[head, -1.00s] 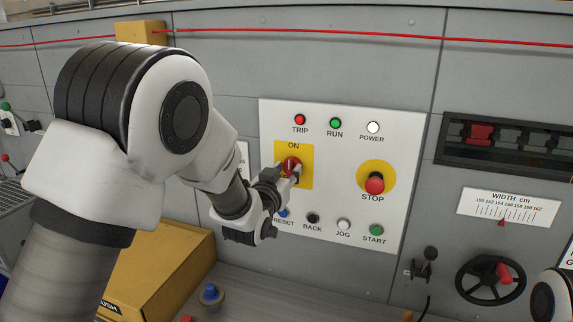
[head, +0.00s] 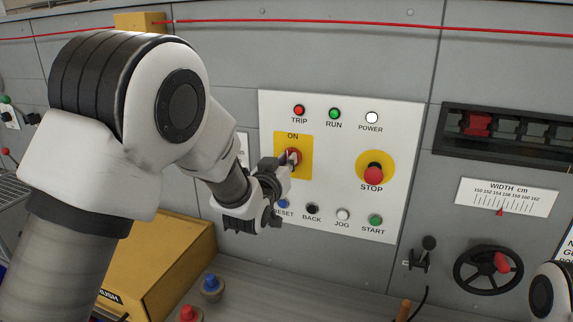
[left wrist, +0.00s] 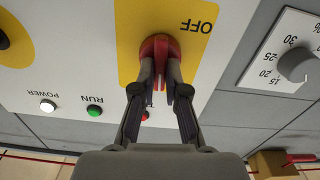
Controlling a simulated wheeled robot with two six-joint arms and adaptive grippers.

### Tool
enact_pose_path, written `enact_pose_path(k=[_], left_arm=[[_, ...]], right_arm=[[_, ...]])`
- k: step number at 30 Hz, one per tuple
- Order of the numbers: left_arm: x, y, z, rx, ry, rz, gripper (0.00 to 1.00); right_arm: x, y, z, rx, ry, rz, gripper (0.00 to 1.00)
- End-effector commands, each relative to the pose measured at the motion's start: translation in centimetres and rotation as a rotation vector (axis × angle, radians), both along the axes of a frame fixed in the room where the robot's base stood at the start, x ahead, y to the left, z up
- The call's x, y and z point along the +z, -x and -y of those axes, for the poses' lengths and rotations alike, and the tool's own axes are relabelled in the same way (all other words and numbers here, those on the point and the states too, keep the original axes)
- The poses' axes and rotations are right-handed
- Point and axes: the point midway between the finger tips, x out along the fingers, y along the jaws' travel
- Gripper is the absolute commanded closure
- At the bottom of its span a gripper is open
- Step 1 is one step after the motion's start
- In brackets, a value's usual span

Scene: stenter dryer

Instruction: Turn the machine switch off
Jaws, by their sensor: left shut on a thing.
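The machine switch (head: 293,155) is a red rotary handle on a yellow plate (head: 305,172) on the white control panel. The word ON shows above it in the head view. In the left wrist view the red switch (left wrist: 160,45) sits at top centre, with the word OFF upside down beside it. My left gripper (head: 285,167) is at the switch, with its fingers closed on the handle; the fingertips (left wrist: 160,72) show on both sides of it in the left wrist view. The gripper hides the plate's lower left part in the head view. My right gripper is out of view.
Trip, run and power lamps (head: 372,118) sit above the switch. A red STOP button (head: 373,174) is to its right. Small buttons, including START (head: 375,220), run close below my gripper. A yellow box (head: 165,262) stands below my left arm.

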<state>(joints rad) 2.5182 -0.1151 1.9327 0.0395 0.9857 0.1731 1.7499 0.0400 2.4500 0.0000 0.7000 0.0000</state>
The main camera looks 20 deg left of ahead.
Motion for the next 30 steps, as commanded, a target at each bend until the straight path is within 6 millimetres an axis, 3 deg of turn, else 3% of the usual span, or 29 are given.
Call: enact_pose_path(k=[30], left_arm=[[-0.6,0.0,-0.5,0.000,0.910,-0.030,1.00]], right_arm=[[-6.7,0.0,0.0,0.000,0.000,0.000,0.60]])
